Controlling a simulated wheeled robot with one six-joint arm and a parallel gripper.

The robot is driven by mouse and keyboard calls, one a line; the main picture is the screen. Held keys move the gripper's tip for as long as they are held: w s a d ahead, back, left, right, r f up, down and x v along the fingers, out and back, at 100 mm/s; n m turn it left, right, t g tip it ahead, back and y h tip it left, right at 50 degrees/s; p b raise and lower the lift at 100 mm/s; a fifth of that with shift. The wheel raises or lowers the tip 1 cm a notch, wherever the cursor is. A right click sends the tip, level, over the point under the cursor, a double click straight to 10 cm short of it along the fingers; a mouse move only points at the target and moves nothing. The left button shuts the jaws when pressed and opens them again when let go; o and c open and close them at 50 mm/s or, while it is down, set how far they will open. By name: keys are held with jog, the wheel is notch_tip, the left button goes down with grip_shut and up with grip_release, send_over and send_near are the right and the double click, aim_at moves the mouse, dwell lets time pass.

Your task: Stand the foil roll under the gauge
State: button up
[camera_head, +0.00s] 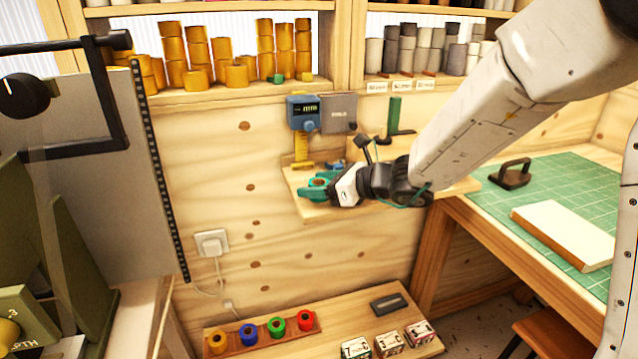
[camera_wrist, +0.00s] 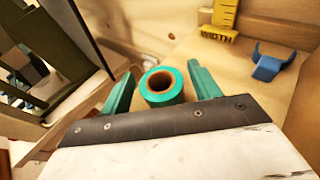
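A teal foil roll (camera_wrist: 165,97) with a brown core stands upright on the wooden wall shelf (camera_head: 297,178), its open end facing up. In the head view the roll (camera_head: 317,183) is partly hidden by my gripper (camera_head: 324,189). In the wrist view my gripper (camera_wrist: 161,75) has a teal finger on each side of the roll, with a narrow gap at both sides; it looks open. The blue gauge (camera_head: 302,111) is on the wall above the shelf. Its yellow WIDTH scale (camera_wrist: 219,18) is beyond the roll, to the right in the wrist view.
A blue curved rest (camera_wrist: 271,65) sits on the shelf right of the roll. A green upright piece (camera_head: 394,117) is further right. Coloured rolls (camera_head: 248,334) stand on a lower board. A green cutting mat (camera_head: 560,190) covers the right table. A grey panel stands at left.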

jog(key=shift+r, duration=0.2)
jog(key=v, duration=1.2)
jog(key=s+r+n+g+h, duration=0.25)
jog(key=s+n+g, duration=0.35)
jog(key=s+n, duration=0.85)
jog(key=s+d+f+n+h, duration=0.2)
jog(key=s+d+n+h, duration=0.7)
jog(key=s+d, duration=0.5)
jog(key=shift+s+d+h, duration=0.35)
jog(key=shift+d+h, duration=0.2)
jog(key=shift+d, duration=0.2)
jog(key=shift+n, duration=0.25)
